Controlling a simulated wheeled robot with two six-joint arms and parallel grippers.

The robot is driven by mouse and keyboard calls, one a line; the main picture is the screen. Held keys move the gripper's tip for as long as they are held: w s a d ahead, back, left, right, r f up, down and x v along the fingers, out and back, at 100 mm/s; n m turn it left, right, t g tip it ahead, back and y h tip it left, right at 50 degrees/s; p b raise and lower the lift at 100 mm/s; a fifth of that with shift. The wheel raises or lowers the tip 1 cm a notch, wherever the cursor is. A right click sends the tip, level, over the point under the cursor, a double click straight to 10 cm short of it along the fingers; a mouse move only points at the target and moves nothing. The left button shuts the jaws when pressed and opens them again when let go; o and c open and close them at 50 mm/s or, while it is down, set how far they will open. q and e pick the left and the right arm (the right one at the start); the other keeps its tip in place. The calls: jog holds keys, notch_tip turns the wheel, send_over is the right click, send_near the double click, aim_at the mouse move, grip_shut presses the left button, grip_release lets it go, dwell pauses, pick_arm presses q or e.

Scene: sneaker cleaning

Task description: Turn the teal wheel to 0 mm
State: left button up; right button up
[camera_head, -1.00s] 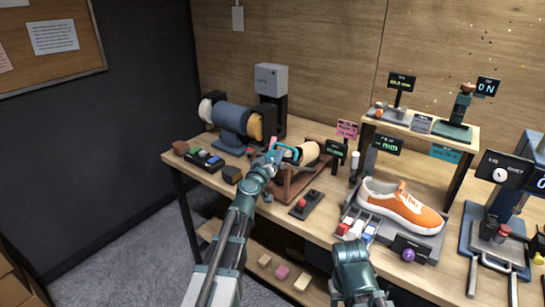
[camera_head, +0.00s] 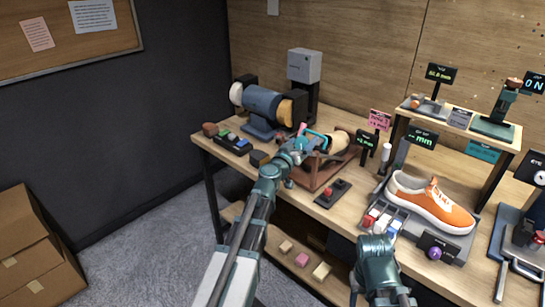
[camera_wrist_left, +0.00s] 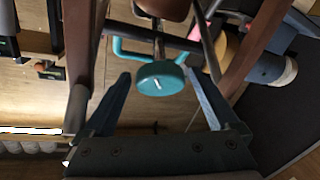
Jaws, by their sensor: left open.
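The teal wheel (camera_wrist_left: 160,79) shows in the left wrist view as a short round knob with a pale mark on its face. It sits on a shaft under a reddish-brown wooden stand (camera_head: 318,178). My left gripper (camera_wrist_left: 158,98) is open, with one finger on each side of the wheel and gaps visible between. In the head view my left gripper (camera_head: 301,146) is at the stand and hides the wheel. A small dark display (camera_head: 367,141) beside the stand shows green text, too small to read surely. My right arm is at the bottom; its jaws cannot be made out.
A red-button box (camera_head: 330,194) lies in front of the stand. An orange sneaker (camera_head: 432,204) rests on a grey tray to the right. A blue roller machine (camera_head: 262,105) stands behind left. A shelf (camera_head: 480,137) rises at the back right.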

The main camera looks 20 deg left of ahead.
pick_arm(q)
jog(key=m+h, duration=0.1)
jog(key=m, duration=0.1)
jog(key=m+h, duration=0.1)
jog(key=m, duration=0.1)
jog(key=shift+w+a+h+b, duration=0.1)
jog(key=shift+h+b, duration=0.2)
jog(key=shift+b, duration=0.05)
jog(key=shift+m+h, duration=0.6)
jog(key=shift+m, duration=0.6)
jog(key=m+g+h, duration=0.1)
jog(key=m, duration=0.2)
jog(key=m+g+h+p, duration=0.1)
jog(key=m+h, duration=0.1)
jog(key=m, duration=0.1)
jog(key=shift+w+r, duration=0.1)
jog(key=shift+r, duration=0.05)
jog(key=v, duration=1.4)
jog(key=w+d+n, duration=0.1)
jog(key=w+d, duration=0.1)
jog(key=w, duration=0.2)
jog(key=w+d+n+y, duration=0.1)
jog(key=w+d+n, duration=0.1)
jog(key=w+d, duration=0.1)
jog(key=w+d+f+n+t+y+b, duration=0.1)
jog(key=w+d+n, duration=0.1)
jog(key=w, duration=0.2)
jog(key=shift+w+d, duration=0.15)
jog(key=shift+w, duration=0.25)
